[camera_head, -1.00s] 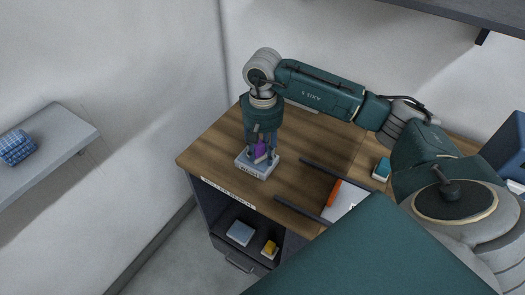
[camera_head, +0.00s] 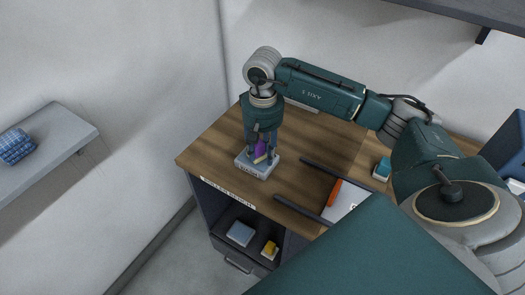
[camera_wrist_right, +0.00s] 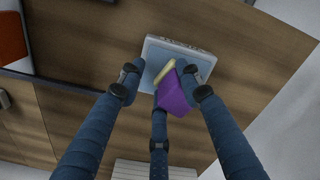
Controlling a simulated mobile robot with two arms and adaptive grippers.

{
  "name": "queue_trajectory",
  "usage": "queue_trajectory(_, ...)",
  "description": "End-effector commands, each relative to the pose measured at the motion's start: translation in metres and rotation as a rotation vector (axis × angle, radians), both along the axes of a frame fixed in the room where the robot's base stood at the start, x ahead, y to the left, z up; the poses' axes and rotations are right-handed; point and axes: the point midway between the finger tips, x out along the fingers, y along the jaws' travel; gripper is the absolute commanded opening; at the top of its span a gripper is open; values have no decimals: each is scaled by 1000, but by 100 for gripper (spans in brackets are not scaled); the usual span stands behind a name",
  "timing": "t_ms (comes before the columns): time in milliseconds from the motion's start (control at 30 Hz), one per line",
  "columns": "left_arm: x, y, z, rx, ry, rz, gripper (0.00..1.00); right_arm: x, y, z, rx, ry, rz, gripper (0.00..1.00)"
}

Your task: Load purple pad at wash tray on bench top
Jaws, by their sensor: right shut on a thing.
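The purple pad (camera_head: 260,148) has a pale yellow edge at its lower end and is in my right gripper (camera_head: 262,153). In the right wrist view the pad (camera_wrist_right: 178,95) sits tilted between the blue fingers of my right gripper (camera_wrist_right: 160,92). The wash tray (camera_head: 248,168) is a small pale box with lettering on its front, near the left corner of the bench top (camera_head: 225,140). In the wrist view the pad's yellow end overlaps the light-blue middle of the tray (camera_wrist_right: 185,43). I cannot tell whether it touches. My left gripper is out of view.
Two dark bars (camera_head: 303,210) lie right of the tray, with an orange-red thing (camera_head: 334,192) and white sheet between them. A teal-topped block (camera_head: 382,168) stands further right. Blocks sit in the compartment below. A left wall shelf holds blue checked cloth (camera_head: 16,147).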

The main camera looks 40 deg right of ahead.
Motion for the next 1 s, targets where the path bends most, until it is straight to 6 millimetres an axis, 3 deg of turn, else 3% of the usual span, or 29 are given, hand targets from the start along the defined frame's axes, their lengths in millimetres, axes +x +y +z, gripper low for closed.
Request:
queue_trajectory(567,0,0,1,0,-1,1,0,-2,1,-1,0,6,2,14)
queue_trajectory(1000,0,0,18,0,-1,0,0,-1,0,33,0,2,1,14)
